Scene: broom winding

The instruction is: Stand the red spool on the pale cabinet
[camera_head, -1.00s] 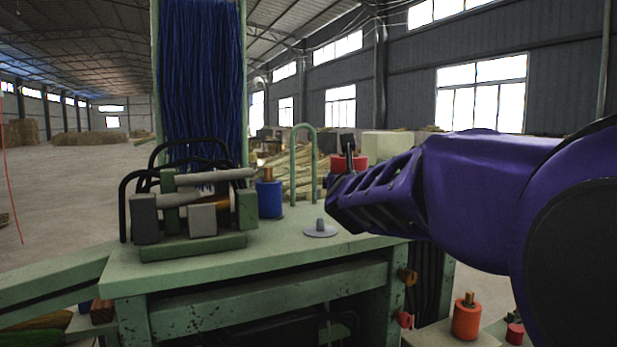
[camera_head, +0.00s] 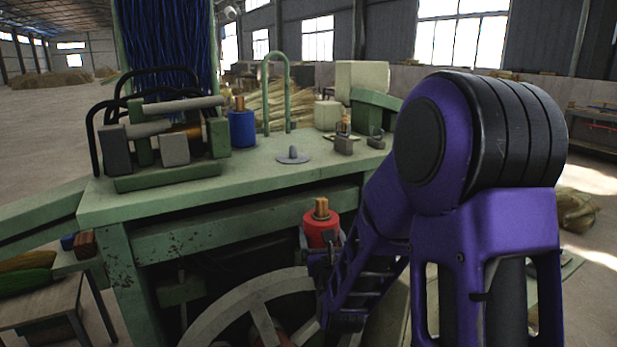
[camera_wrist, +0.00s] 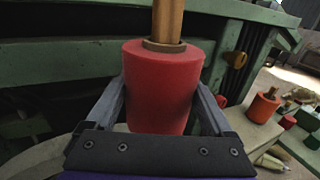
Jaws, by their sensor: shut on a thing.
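The red spool (camera_head: 321,229), with a wooden core sticking up, is upright in my gripper (camera_head: 322,244) in front of the green machine's front edge. In the wrist view the spool (camera_wrist: 163,85) sits between both fingers of my gripper (camera_wrist: 162,105), which is shut on it. My arm hides this area in the head view.
The green worktop (camera_head: 200,187) carries a blue spool (camera_head: 242,127), a grey spindle disc (camera_head: 293,156), a clamp fixture (camera_head: 175,150) and a green hoop (camera_head: 288,85). A large pale wheel (camera_head: 262,300) is under the held spool. A stool (camera_head: 45,305) stands at left.

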